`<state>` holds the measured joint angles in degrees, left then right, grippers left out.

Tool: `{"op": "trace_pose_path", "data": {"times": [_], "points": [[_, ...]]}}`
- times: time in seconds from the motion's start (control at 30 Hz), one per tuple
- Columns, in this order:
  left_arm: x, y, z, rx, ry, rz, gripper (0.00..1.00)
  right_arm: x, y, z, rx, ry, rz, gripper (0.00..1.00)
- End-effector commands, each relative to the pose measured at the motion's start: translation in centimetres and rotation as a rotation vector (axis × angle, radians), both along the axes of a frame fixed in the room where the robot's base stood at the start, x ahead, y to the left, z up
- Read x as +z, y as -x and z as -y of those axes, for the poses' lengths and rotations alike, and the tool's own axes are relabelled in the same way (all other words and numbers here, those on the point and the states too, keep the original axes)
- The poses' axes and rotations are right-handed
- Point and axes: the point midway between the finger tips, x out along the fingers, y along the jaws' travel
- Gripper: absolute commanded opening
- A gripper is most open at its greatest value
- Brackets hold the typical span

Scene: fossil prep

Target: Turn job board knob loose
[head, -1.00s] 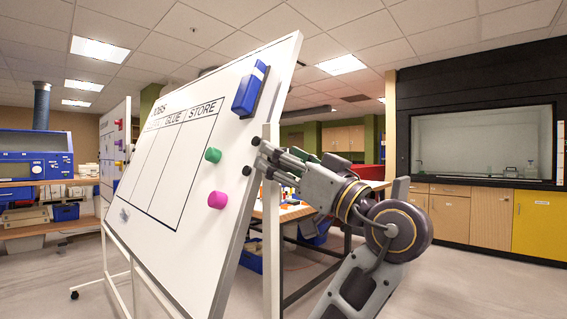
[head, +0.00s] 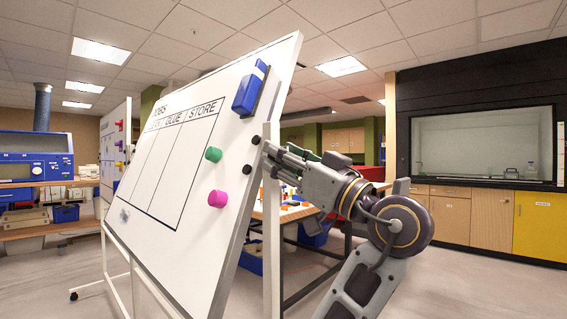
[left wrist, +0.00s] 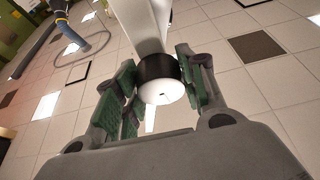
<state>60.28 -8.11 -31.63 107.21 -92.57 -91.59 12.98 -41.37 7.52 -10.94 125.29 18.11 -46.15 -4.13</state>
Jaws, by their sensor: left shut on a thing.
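The white job board (head: 160,195) stands tilted on a white wheeled frame, with ruled columns and lettering on its face. My left gripper (head: 268,160) is at the board's right edge, beside the frame post. In the left wrist view, the black knob (left wrist: 158,69) with a white round end sits between the gripper's green pads, on a white post (left wrist: 142,25). The gripper is shut on this knob. In the head view the held knob is hidden by the fingers. Two small dark round parts show on the board edge beside them. My right gripper is not in view.
A blue holder (head: 245,95), a green magnet (head: 213,155) and a pink magnet (head: 217,198) are on the board face. A workbench (head: 262,212) with small items stands behind the frame. Open floor (head: 450,285) lies to the right.

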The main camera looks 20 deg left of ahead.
Motion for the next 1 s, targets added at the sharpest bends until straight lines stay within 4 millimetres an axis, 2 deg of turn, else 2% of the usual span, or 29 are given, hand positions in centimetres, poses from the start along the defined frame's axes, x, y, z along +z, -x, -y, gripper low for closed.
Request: {"op": "trace_pose_path", "data": {"times": [0.6, 0.97, 1.0], "points": [[-0.1, 0.0, 0.1, -0.001, 0.093, 0.258, 0.16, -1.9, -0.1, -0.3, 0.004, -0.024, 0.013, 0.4], [0.0, 0.0, 0.1, 0.0, 0.098, 0.273, 0.16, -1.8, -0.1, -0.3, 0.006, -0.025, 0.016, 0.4], [0.0, 0.0, 0.1, 0.0, 0.097, 0.272, 0.43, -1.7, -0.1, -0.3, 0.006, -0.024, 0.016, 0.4]]}}
